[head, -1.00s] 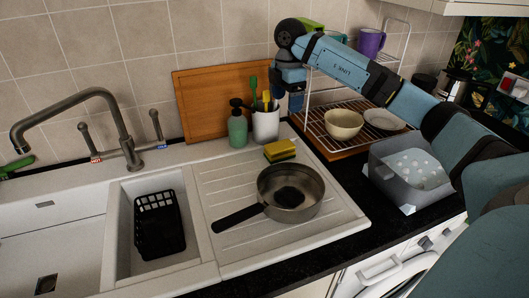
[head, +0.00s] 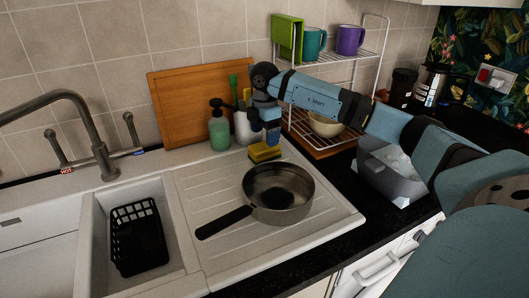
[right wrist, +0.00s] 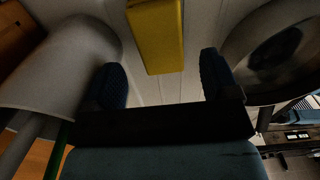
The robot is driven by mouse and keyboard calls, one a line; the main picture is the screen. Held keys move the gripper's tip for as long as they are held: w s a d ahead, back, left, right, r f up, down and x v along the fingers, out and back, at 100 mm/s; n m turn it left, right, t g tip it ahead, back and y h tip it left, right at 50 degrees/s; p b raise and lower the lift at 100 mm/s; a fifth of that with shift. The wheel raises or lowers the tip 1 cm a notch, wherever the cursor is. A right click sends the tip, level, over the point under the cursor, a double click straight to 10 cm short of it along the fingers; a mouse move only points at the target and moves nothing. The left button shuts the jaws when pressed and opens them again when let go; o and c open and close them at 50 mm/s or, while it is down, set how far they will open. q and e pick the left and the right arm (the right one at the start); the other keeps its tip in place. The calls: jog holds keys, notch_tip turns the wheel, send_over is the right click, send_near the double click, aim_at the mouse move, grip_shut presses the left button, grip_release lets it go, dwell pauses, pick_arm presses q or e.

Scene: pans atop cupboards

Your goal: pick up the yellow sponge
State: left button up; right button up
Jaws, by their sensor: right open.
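The yellow sponge (head: 264,153) with a dark layer lies on the white drainboard (head: 330,213), behind the pan. It also shows in the right wrist view (right wrist: 157,35), at the top middle, ahead of and between the two fingertips. My right gripper (head: 271,137) is just above the sponge in the head view, pointing down. In the right wrist view the right gripper (right wrist: 163,80) is open, its dark fingers apart with nothing between them. I cannot tell whether it touches the sponge. My left gripper is not in view.
A pan (head: 278,192) stands close in front of the sponge. A green soap bottle (head: 219,128) and a white utensil holder (head: 245,128) stand just behind left. A cutting board (head: 180,110) leans on the wall. A bowl (head: 325,124) is right of the gripper.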

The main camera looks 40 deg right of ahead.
aim_at(264, 145)
notch_tip(264, 145, down, 5)
jog(key=shift+f, duration=0.15)
jog(key=c, duration=1)
jog(key=shift+r, duration=0.2)
notch_tip(264, 145, up, 20)
jog(key=p, duration=0.1)
jog(key=shift+f, duration=0.1)
jog(key=shift+o, duration=1.3)
jog(key=shift+c, duration=1)
